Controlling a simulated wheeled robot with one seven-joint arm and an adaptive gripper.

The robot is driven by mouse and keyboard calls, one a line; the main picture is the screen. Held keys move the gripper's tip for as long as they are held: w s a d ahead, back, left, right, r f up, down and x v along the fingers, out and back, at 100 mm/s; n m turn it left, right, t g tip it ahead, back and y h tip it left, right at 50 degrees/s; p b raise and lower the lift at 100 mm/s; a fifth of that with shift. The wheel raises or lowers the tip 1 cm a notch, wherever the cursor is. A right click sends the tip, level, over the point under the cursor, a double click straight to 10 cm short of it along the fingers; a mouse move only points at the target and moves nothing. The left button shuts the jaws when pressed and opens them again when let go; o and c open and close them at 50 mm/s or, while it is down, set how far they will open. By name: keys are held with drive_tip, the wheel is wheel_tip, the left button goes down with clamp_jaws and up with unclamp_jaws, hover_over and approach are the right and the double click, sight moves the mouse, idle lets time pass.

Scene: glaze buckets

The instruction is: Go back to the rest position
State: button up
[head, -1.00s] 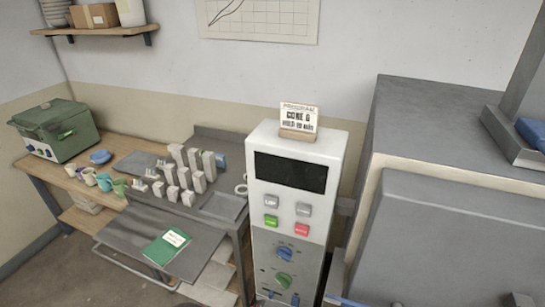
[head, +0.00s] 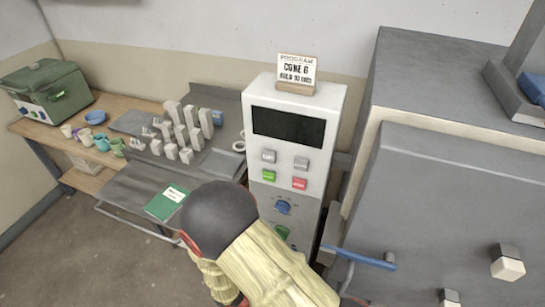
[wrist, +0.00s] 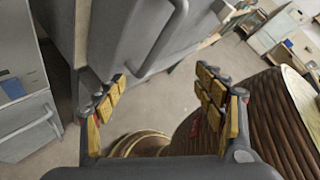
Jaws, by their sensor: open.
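My gripper (wrist: 163,98) shows in the wrist view with its two yellow-padded fingers spread wide. Nothing sits between the fingertips; bare floor and a grey cabinet-like body with a bar handle (wrist: 166,40) show beyond them. In the head view, part of my arm, with a dark round joint and a cream sleeve, reaches in from the bottom middle. It covers the lower part of the white control panel (head: 292,125). My gripper is out of sight in the head view.
A brown ribbed round body (wrist: 290,115) stands close at the right in the wrist view. In the head view, a large grey kiln-like box (head: 450,190) with a blue handle (head: 360,258) stands right. A workbench (head: 85,120) with cups and a green box (head: 45,90) stands left.

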drive_tip(key=s+a+r+m+g+y, duration=0.25)
drive_tip(key=r+m+y, duration=0.75)
drive_tip(key=r+m, duration=0.8)
drive_tip(key=d+r+m+t+y, duration=0.1)
drive_tip(key=d+r+m+t, duration=0.2)
drive_tip(key=r, duration=0.5)
drive_tip(key=s+d+r+m+t+y, duration=0.1)
drive_tip(key=d+r+m+t+y, duration=0.1)
drive_tip(key=d+r+m, duration=0.3)
wheel_tip(320, 180, up, 4)
drive_tip(key=shift+d+f+t, duration=0.1)
drive_tip(key=shift+d+t, duration=0.45)
drive_tip(key=shift+d, duration=0.05)
drive_tip(key=shift+c, duration=0.6)
